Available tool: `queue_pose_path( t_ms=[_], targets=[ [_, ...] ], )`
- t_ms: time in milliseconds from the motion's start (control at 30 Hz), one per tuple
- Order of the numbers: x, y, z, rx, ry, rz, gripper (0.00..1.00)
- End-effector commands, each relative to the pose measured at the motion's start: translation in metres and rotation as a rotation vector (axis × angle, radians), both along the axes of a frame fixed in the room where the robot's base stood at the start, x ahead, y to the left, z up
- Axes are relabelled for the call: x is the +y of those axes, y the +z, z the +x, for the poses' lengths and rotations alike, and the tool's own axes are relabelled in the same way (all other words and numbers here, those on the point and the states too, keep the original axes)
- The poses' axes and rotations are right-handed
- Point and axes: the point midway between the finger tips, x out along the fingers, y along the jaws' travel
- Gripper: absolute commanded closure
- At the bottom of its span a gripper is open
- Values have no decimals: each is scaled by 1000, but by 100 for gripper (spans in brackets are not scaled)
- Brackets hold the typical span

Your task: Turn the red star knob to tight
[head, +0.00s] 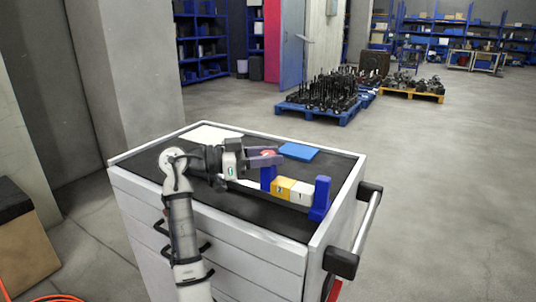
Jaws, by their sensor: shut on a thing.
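The red star knob (267,153) shows as a small patch of red between the fingers of my gripper (268,157), at the left end of a blue vise-like fixture on the cart top. My gripper reaches in from the left and is shut on the knob; the fingers hide most of it. The fixture has a left blue upright (267,178) and a right blue upright (320,197). Between them sit a yellow block (283,188) marked 2 and a white block (302,193) marked 1. Whether the blocks are clamped firmly I cannot tell.
The grey cart (209,232) has a dark top with a raised rim. A blue flat piece (299,151) lies behind the fixture, and a white sheet (213,135) lies at the back left. A push handle (367,223) sticks out at right. Loaded pallets stand on the floor beyond.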

Motion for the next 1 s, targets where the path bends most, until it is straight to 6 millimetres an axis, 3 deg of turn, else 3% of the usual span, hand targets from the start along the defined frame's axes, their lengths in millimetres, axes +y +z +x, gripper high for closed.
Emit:
queue_pose_path(
  t_ms=[400,867,900,1000],
  targets=[
    [-1,-1,0,2,-150,3,90],
    [-1,-1,0,2,-161,4,90],
    [-1,-1,0,2,-161,4,64],
    [-1,-1,0,2,-160,4,51]
  ],
)
